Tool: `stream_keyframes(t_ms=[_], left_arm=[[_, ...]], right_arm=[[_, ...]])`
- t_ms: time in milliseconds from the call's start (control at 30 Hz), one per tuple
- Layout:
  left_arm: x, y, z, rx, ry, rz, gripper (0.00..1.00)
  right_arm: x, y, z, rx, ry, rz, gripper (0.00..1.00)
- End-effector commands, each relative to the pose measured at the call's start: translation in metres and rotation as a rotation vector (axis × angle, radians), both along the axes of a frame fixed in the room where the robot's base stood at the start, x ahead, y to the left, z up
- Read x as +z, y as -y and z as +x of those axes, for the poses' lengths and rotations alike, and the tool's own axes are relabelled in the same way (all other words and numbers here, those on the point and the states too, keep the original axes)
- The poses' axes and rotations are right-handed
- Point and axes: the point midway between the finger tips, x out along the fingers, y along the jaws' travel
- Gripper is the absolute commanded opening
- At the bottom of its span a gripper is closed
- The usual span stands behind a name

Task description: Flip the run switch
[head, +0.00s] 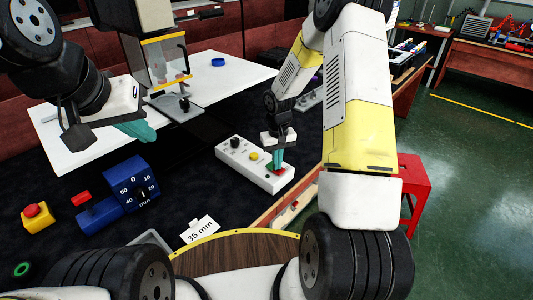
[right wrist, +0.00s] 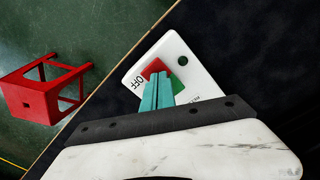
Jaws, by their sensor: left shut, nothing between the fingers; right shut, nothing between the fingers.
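A white control box (head: 256,169) lies on the dark table in the middle of the head view, with a black knob and a yellow button on top. Its run switch (head: 282,172), red and green, is at the right end, partly hidden by my right gripper (head: 276,170). In the right wrist view the switch's red part (right wrist: 155,68) is beside the word OFF, with green next to it. The teal fingers of the right gripper (right wrist: 158,76) are shut and over the switch; whether they touch it I cannot tell. My left gripper (head: 142,131) is shut and empty, above the table at the left.
A blue dial block (head: 132,184), a red-handled blue part (head: 97,214) and a yellow box with a red button (head: 37,217) are at the left. A "35 mm" card (head: 200,232) stands in front. A red stool (head: 413,180) is right of the table.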

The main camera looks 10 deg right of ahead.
Motion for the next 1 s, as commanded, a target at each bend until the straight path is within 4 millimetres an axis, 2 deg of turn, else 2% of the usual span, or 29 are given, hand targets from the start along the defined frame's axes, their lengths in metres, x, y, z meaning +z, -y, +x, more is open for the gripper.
stream_keyframes(t_ms=[167,1000], left_arm=[[0.0,0.0,0.0,0.0,0.0,0.0,0.0],[0.0,0.0,0.0,0.0,0.0,0.0,0.0]], right_arm=[[0.003,0.0,0.0,-0.001,0.0,0.0,0.0],[0.067,0.0,0.0,0.0,0.0,0.0,0.0]])
